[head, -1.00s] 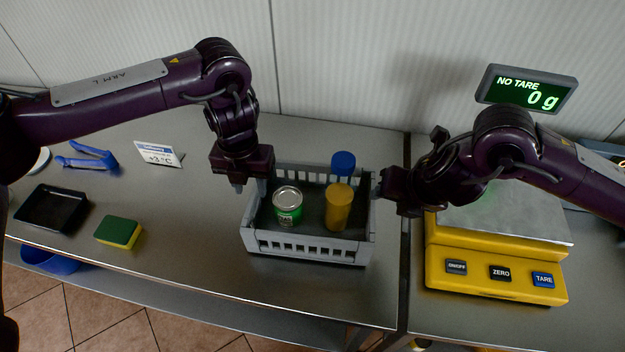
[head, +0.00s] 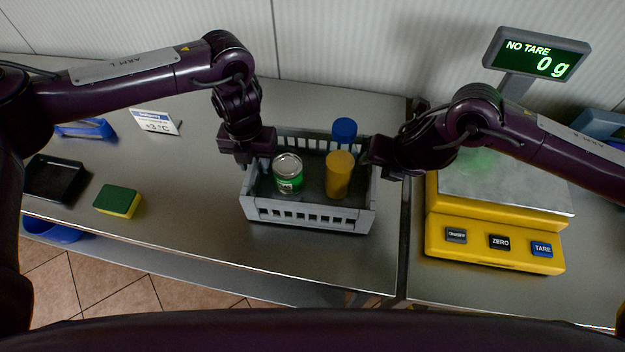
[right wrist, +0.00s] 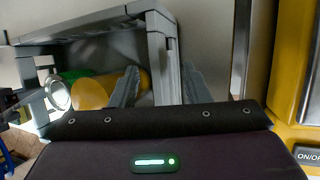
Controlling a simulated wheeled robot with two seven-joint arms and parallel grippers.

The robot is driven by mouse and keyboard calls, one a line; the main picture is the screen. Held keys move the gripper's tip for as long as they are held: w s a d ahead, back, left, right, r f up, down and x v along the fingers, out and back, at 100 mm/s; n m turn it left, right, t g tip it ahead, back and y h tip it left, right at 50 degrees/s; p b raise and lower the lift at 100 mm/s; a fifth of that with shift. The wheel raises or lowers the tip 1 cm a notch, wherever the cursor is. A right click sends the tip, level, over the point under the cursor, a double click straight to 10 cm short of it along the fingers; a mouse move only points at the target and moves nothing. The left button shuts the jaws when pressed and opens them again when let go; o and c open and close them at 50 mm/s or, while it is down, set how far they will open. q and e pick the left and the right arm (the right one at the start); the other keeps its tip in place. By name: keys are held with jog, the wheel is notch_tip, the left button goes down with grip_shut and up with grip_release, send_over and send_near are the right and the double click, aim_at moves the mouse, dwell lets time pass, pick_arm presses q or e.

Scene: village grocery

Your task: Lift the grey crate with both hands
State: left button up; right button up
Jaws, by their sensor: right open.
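The grey crate (head: 310,214) stands on the steel counter in the head view and holds a green can (head: 289,173), an orange-yellow container (head: 339,175) and a blue-topped item (head: 344,130). My left gripper (head: 250,163) is at the crate's left wall; its fingertips are hidden, so I cannot tell its opening. My right gripper (head: 372,160) is at the crate's right wall. In the right wrist view its open fingers (right wrist: 158,88) lie on either side of the crate's wall (right wrist: 171,60), one inside and one outside, with gaps visible.
A yellow scale (head: 490,250) reading 0 g stands right of the crate, close to my right arm. A sponge (head: 118,201), black tray (head: 55,178), blue-handled item (head: 85,129) and price card (head: 155,122) lie at left. The counter in front of the crate is clear.

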pick_arm(q)
jog(key=shift+f, duration=0.8)
pick_arm(e)
jog(key=shift+x, duration=0.8)
pick_arm(q)
jog(key=shift+c, duration=0.3)
pick_arm(e)
jog(key=shift+c, duration=0.3)
pick_arm(q)
jog(key=c, duration=0.7)
pick_arm(e)
jog(key=shift+s, duration=0.1)
jog(key=c, duration=0.7)
pick_arm(q)
grip_shut()
pick_arm(e)
grip_shut()
pick_arm(q)
jog(key=shift+r, duration=0.1)
pick_arm(e)
jog(key=shift+r, duration=0.1)
